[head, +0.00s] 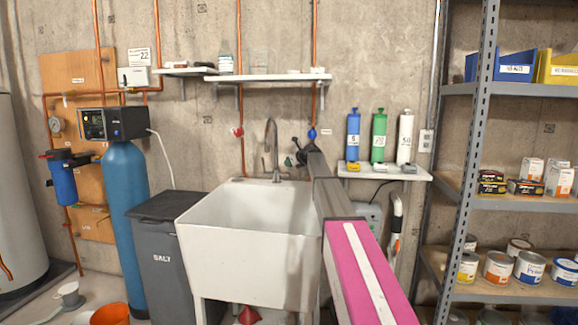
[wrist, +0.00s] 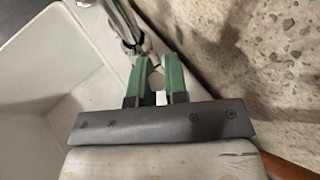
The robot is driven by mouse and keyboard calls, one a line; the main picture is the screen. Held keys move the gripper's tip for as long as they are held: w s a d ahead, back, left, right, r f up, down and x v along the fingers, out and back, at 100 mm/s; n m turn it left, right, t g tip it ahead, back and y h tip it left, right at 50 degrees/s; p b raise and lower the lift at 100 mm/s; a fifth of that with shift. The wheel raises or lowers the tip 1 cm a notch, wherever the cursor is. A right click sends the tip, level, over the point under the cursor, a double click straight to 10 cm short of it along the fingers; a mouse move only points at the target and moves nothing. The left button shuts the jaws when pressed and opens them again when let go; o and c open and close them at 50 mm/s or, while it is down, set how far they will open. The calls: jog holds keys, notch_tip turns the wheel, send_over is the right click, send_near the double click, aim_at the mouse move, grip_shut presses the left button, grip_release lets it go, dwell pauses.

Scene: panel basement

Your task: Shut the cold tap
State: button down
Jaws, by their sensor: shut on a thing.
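A grey metal swan-neck faucet (head: 274,145) stands at the back of the white sink. It also shows at the top of the wrist view (wrist: 122,22). My gripper (head: 292,154) is just right of the faucet, at the back rim of the sink. In the wrist view its green fingers (wrist: 157,72) are closed around a small pale piece (wrist: 156,80) beside the faucet, apparently a tap handle. The fingers hide most of it, and no hot or cold mark shows on it. A blue wall valve (head: 312,133) and a red one (head: 237,131) sit on copper pipes above.
The white sink (head: 245,225) lies below and left of my gripper. A bottle shelf (head: 385,172) is close on the right, with metal shelving (head: 470,160) beyond. A wall shelf (head: 268,77) hangs above. The rough wall (wrist: 265,50) is near my gripper's right side.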

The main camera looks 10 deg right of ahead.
jog(key=shift+w+d+g, duration=0.1)
jog(key=shift+w+g, duration=0.05)
jog(key=shift+g, duration=0.15)
jog(key=c, duration=1.1)
grip_release()
jog(key=shift+c, duration=0.2)
